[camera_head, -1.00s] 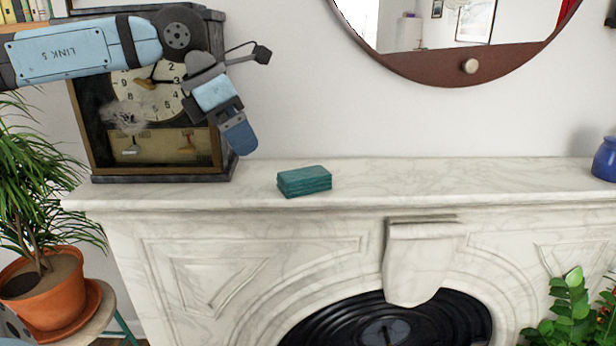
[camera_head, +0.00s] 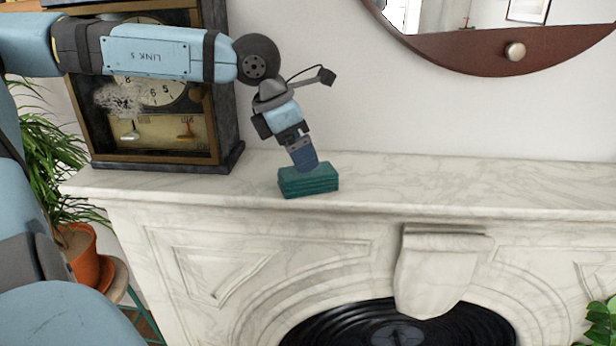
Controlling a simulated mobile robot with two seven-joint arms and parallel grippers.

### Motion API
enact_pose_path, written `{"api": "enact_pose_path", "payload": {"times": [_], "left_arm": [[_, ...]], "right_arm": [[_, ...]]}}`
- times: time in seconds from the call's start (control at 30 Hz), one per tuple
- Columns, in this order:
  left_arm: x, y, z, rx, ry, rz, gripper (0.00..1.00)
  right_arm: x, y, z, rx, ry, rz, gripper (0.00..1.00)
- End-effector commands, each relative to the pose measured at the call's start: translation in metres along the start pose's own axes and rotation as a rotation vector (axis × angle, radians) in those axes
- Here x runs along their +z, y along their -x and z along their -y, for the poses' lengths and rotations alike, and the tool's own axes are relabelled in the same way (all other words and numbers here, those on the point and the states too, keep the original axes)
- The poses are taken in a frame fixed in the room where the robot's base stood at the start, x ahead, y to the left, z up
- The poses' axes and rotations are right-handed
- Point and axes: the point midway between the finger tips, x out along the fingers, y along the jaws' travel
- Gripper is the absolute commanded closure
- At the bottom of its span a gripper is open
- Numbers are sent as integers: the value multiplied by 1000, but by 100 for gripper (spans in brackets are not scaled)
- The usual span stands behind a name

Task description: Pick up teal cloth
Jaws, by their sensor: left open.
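The teal cloth (camera_head: 309,183) is a folded, flat stack lying on the white marble mantel (camera_head: 430,187), right of the clock. My left gripper (camera_head: 305,168) points down just above the cloth's back edge and overlaps it in the picture. It is open. I cannot tell whether its fingertips touch the cloth. The gap between its fingers is hidden from this angle. My right gripper is not in view.
A dark-framed clock (camera_head: 150,150) stands on the mantel's left end, behind my left arm. A round brown-framed mirror (camera_head: 480,52) hangs on the wall above. A potted plant (camera_head: 85,250) stands at lower left. The mantel right of the cloth is clear.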

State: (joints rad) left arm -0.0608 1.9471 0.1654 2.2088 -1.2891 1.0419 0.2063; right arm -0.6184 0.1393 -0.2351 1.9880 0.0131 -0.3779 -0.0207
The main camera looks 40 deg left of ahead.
Motion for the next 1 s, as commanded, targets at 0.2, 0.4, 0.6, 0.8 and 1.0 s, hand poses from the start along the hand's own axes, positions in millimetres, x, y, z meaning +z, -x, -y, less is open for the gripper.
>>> {"api": "enact_pose_path", "payload": {"times": [0.2, 0.4, 0.6, 0.8, 1.0], "left_arm": [[-1, -11, 1, -1, -1, -2, 6], [-4, -35, 3, -3, -1, -4, 6], [-4, -54, 2, -2, -1, -1, 6], [-4, -58, 3, -3, -1, 1, 6], [-4, -57, 2, -3, -1, 1, 6]], "right_arm": [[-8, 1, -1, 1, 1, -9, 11], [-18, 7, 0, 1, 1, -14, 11], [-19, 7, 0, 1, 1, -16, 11], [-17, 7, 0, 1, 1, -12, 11], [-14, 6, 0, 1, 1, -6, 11]]}}
